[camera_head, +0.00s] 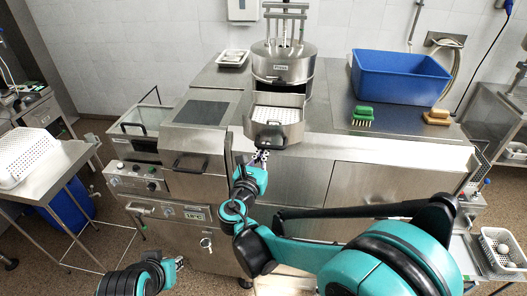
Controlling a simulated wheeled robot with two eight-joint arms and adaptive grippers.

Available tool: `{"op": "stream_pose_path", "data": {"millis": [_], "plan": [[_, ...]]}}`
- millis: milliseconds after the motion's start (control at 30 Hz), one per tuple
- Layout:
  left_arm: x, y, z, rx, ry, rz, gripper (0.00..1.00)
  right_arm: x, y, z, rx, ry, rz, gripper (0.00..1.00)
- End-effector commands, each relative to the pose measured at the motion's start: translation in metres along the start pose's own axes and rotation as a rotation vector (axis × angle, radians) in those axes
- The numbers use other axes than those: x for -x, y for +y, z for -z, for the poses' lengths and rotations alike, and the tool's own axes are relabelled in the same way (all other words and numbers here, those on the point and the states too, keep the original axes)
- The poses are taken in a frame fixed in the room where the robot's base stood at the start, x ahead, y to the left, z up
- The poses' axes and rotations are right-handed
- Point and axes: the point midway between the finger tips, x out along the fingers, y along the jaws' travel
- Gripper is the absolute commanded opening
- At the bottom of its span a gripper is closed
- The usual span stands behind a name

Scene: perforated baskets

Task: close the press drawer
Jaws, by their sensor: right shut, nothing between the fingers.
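The press (283,65) is a round metal unit on the steel counter, with its drawer (291,128) pulled out toward me. The drawer holds a white perforated basket (276,112) and has a dark handle on its front. My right gripper (262,156) is shut and empty, just below and slightly left of the drawer front and close to its handle. I cannot tell whether it touches the handle. My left gripper (179,262) is low at the bottom left, away from the press; its fingers are too small to tell their state.
A blue bin (400,76), a green brush (362,115) and a tan brush (437,117) stand on the counter to the right. A fryer-like unit (195,125) is left of the drawer. A white basket (25,158) lies on the left side table.

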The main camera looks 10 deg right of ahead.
Motion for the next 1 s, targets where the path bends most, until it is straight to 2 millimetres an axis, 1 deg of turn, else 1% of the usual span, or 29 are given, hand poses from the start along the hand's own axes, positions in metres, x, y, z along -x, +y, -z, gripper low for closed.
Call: {"op": "stream_pose_path", "data": {"millis": [167,267,500,700,900,1000], "plan": [[-0.004,0.0,-0.003,0.0,0.0,0.0,0.2,-0.018,0.002,0.001,0.0,0.0,0.003,0.0],[-0.007,0.0,-0.005,0.0,0.0,0.0,0.2,-0.036,0.004,0.002,0.0,0.0,0.005,0.0],[-0.015,0.0,-0.011,0.0,0.0,0.0,0.2,-0.09,0.012,0.002,0.0,0.0,0.003,0.0],[-0.019,0.0,-0.014,0.0,0.0,0.0,0.2,-0.131,0.018,0.001,0.0,0.0,0.003,0.0],[-0.021,0.0,-0.015,0.0,0.0,0.0,0.2,-0.157,0.022,0.001,0.0,0.0,0.002,0.0],[-0.022,0.0,-0.016,0.0,0.0,0.0,0.2,-0.164,0.023,0.0,0.0,0.0,0.001,0.0]]}}
